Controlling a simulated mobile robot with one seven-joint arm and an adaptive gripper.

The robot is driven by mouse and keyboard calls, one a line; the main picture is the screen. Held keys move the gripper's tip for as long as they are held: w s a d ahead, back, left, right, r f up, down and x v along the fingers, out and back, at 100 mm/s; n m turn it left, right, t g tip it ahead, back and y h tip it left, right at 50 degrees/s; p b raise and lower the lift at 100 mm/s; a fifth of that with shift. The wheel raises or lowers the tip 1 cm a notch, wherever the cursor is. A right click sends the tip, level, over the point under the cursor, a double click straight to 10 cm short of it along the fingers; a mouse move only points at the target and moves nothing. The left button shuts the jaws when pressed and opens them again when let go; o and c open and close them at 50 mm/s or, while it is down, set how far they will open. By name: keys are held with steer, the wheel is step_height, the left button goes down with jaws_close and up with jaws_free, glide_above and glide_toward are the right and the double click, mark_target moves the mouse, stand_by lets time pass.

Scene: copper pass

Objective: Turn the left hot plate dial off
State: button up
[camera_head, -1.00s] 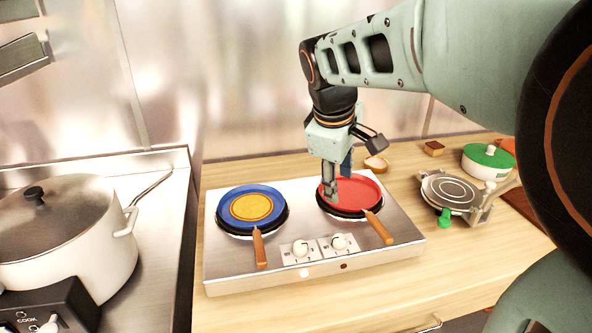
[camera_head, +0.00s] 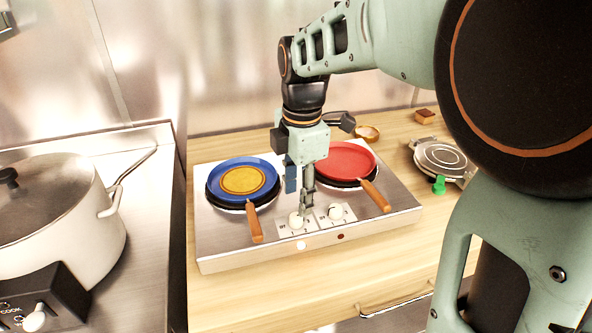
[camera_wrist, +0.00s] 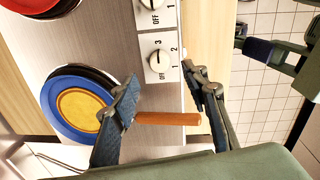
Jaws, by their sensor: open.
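The left hot plate dial (camera_head: 297,220) is a white knob on the front of the steel hot plate (camera_head: 225,258). The same dial (camera_wrist: 159,61) shows in the wrist view with OFF, 1, 2 and 3 around it; I cannot tell its setting for sure. My gripper (camera_head: 304,208) points down right over this dial. The right dial (camera_head: 336,211) is just to the right. The left indicator light (camera_head: 301,245) looks bright, the right one (camera_head: 340,236) dark red.
A blue pan (camera_head: 265,165) with a yellow disc sits on the left plate, its wooden handle (camera_head: 254,222) close to the left dial. A red pan (camera_head: 350,158) sits on the right plate. A large pot (camera_head: 75,225) stands at left. The counter in front is clear.

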mark_target(296, 216)
steer(key=f, duration=0.6)
steer(key=shift+w+a+f, duration=0.1)
steer(key=shift+w+f, duration=0.1)
steer(key=shift+w, duration=0.05)
steer(key=shift+c, duration=0.2)
jaws_close()
